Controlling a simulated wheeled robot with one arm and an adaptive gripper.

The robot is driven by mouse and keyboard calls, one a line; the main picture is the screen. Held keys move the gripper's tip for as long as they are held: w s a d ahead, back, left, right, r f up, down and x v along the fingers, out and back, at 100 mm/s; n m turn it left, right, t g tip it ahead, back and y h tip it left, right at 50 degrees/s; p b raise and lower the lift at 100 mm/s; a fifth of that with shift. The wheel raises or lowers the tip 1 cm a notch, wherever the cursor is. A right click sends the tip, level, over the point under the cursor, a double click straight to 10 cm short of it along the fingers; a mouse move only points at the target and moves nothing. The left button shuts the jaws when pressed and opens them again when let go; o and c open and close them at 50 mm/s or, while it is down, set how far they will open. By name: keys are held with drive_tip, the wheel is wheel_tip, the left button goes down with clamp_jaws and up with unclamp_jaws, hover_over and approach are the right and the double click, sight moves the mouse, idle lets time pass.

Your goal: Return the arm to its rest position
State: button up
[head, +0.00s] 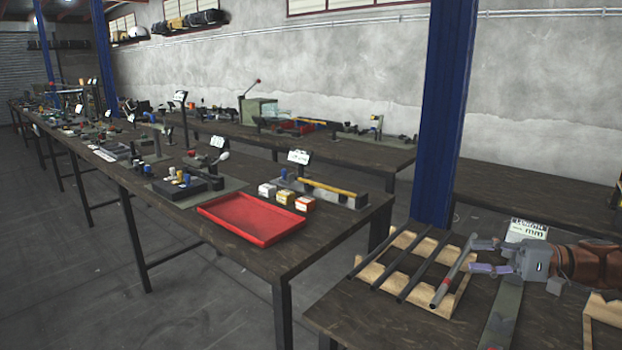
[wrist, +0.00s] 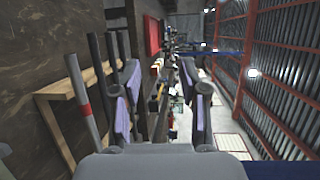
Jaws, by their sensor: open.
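My gripper (head: 478,256) is at the right of the head view, above the near table. Its two fingers, with pale purple pads, are spread apart. In the wrist view the open gap (wrist: 160,72) between the fingers holds nothing. A grey rod with a red band (head: 444,284) rests on the wooden rack beside the fingertips. In the wrist view this rod (wrist: 83,105) lies left of the left finger, outside the gap. My arm comes in from the right edge; most of it is out of view.
Several dark rods (head: 425,265) lie across the notched wooden rack (head: 376,272). A white sign (head: 527,230) stands behind my gripper. Another wooden support (head: 604,312) is at the lower right. A blue post (head: 446,120) rises behind the table. A red tray (head: 250,219) sits on the left table.

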drive_tip(key=s+a+r+n+g+h+p, duration=0.1)
drive_tip(key=s+a+r+g+p, duration=0.1)
drive_tip(key=a, duration=0.5)
drive_tip(key=s+a+r+n+g+p, duration=0.1)
drive_tip(key=s+a+r+g, duration=0.15)
drive_tip(key=a, duration=0.45)
drive_tip(key=s+a+n+g+h+p, duration=0.2)
drive_tip(key=s+a+g+h+p, duration=0.35)
drive_tip(key=s+a, duration=0.75)
drive_tip(key=s+d+f+t+h+p, duration=0.1)
drive_tip(key=s+d+h+p, duration=0.2)
drive_tip(key=s, duration=0.5)
drive_tip(key=s+d+f+t+h+p, duration=0.1)
drive_tip(key=s+d+f+h+p, duration=0.1)
drive_tip(key=s+d+h, duration=0.4)
drive_tip(key=shift+s+n+p, duration=0.4)
drive_tip(key=shift+s+p, duration=0.2)
drive_tip(key=shift+s, duration=1.1)
